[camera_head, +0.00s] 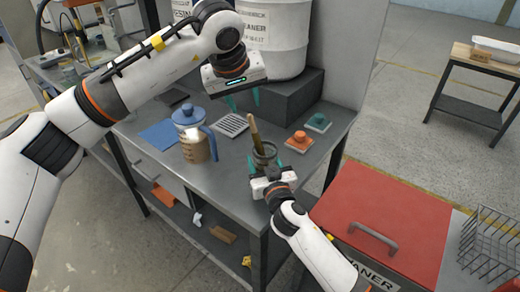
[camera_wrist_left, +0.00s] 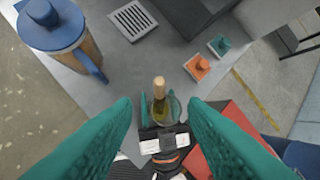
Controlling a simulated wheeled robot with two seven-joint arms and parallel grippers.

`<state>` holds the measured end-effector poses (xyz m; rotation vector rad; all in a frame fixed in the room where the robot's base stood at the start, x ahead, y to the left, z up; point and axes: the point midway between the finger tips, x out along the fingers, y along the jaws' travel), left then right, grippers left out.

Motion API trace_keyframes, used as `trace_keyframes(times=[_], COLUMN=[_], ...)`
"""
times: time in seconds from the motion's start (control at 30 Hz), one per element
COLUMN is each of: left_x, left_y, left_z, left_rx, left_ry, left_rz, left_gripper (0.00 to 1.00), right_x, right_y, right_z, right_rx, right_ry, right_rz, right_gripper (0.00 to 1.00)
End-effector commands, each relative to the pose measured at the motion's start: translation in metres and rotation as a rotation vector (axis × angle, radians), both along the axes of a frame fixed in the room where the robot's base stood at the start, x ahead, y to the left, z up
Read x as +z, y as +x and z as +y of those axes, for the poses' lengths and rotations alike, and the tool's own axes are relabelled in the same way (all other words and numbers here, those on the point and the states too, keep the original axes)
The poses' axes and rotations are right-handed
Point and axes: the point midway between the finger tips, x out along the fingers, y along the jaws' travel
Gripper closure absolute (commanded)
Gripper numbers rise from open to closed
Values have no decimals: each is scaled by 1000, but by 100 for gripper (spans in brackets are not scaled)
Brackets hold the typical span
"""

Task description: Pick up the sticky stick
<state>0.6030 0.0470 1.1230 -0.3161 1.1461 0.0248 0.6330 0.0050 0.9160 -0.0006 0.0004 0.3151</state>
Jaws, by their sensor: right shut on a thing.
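The sticky stick (camera_head: 254,132) is a brown wooden stick standing tilted in a small glass jar (camera_head: 265,152) near the table's front right edge. Its lower end is inside the jar. My right gripper (camera_head: 265,164) is shut on the jar from the front. My left gripper (camera_head: 243,100) is above and behind the stick, with its teal fingers apart and nothing between them. In the left wrist view the stick (camera_wrist_left: 159,88) points up toward the camera, between and beyond the open fingertips (camera_wrist_left: 160,105). The jar (camera_wrist_left: 172,106) is around it.
A blue-lidded pitcher (camera_head: 194,146) stands left of the jar. A metal grate (camera_head: 232,124), an orange-handled piece (camera_head: 299,141) and a green-handled piece (camera_head: 318,123) lie nearby. Large white drums (camera_head: 275,40) stand behind on a dark block. A red-lidded box (camera_head: 385,222) is at the right.

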Motion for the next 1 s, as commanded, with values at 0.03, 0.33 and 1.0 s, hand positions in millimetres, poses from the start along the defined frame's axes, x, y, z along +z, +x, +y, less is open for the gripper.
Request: trace_keyframes(times=[0.03,0.33,1.0], left_x=[-9,-51,-106], left_y=[2,22,38], left_z=[-1,-8,-18], left_rx=[-4,-1,-1], left_ry=[2,1,0], left_rz=[3,3,1], left_gripper=[60,60,60], right_x=[0,0,0], right_y=[0,0,0], right_z=[0,0,0], right_rx=[0,0,0], right_ry=[0,0,0], right_rz=[0,0,0], right_gripper=[70,70,70])
